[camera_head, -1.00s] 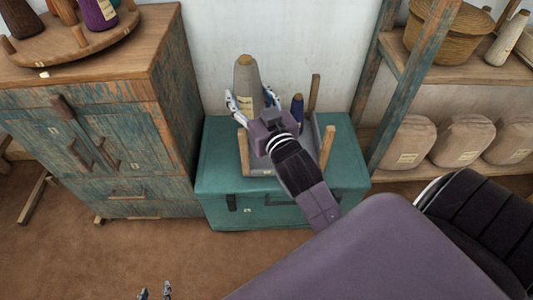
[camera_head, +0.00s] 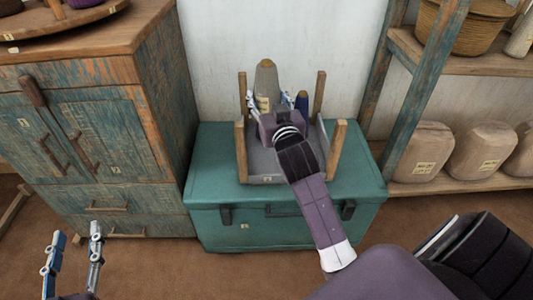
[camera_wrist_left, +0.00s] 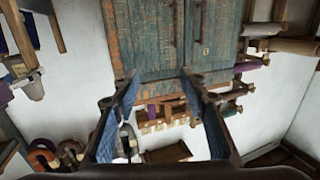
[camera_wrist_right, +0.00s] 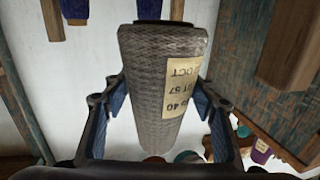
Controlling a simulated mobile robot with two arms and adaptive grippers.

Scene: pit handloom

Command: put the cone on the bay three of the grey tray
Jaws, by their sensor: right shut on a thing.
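The grey-beige cone (camera_head: 266,82) with a paper label is upright over the grey tray (camera_head: 262,179), which has wooden posts at its corners and stands on the teal chest. My right gripper (camera_head: 268,104) is shut around the cone. In the right wrist view the cone (camera_wrist_right: 160,85) fills the space between the fingers, its label facing the camera. A dark blue cone (camera_head: 301,101) stands in the tray to its right. My arm hides the tray's middle, so I cannot tell whether the held cone touches the tray floor. My left gripper (camera_head: 72,252) is open and empty at the lower left.
The teal chest (camera_head: 215,165) stands against the wall. A worn blue-green cabinet (camera_head: 85,115) is on the left. A wooden shelf (camera_head: 450,185) with several wrapped bundles and a basket (camera_head: 465,28) is on the right. Brown floor is clear in front.

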